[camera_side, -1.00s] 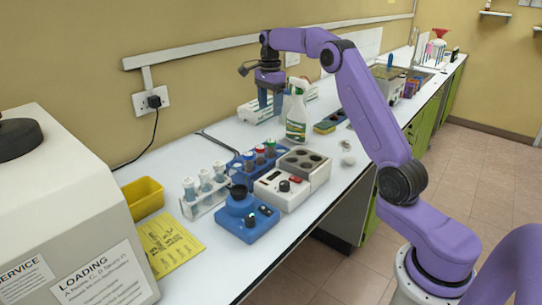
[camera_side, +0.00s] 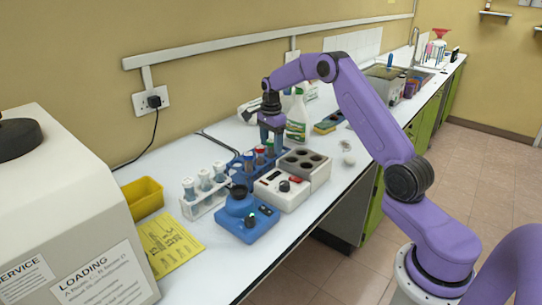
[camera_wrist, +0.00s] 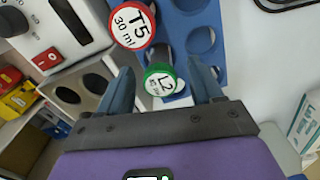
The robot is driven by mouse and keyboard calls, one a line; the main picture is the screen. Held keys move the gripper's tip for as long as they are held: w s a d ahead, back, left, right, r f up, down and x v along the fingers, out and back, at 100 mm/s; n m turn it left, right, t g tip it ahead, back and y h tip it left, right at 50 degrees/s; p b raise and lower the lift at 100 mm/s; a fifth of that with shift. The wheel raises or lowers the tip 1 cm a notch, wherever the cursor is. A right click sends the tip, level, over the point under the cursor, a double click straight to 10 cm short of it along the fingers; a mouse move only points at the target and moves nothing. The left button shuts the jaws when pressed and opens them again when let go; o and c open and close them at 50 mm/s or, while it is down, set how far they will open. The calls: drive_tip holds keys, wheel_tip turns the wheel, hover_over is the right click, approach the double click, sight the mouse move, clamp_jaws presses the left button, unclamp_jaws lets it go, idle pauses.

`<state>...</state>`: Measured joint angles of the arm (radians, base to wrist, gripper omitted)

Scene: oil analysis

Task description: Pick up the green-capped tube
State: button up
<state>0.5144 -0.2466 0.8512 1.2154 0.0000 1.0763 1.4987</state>
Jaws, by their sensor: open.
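The green-capped tube (camera_wrist: 160,79), its cap marked L2, stands in a blue rack (camera_wrist: 185,20). My gripper is open above the rack. In the wrist view, the green cap is between the two fingers of my gripper (camera_wrist: 160,70), with a gap on each side. The fingers are not closed on it. Most of the tube's body is hidden under its cap.
A red-capped tube (camera_wrist: 132,24), marked T5 30 ml, stands close to the green one. A white heater block (camera_side: 283,189) sits in front of the rack. A spray bottle (camera_side: 297,122) stands behind. A white rack of tubes (camera_side: 204,193) is at left.

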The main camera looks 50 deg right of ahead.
drive_tip(key=shift+f, duration=1.05)
drive_tip(key=c, duration=1.1)
drive_tip(key=shift+r, duration=0.1)
wheel_tip(320, 180, up, 10)
drive_tip(key=shift+f, duration=0.1)
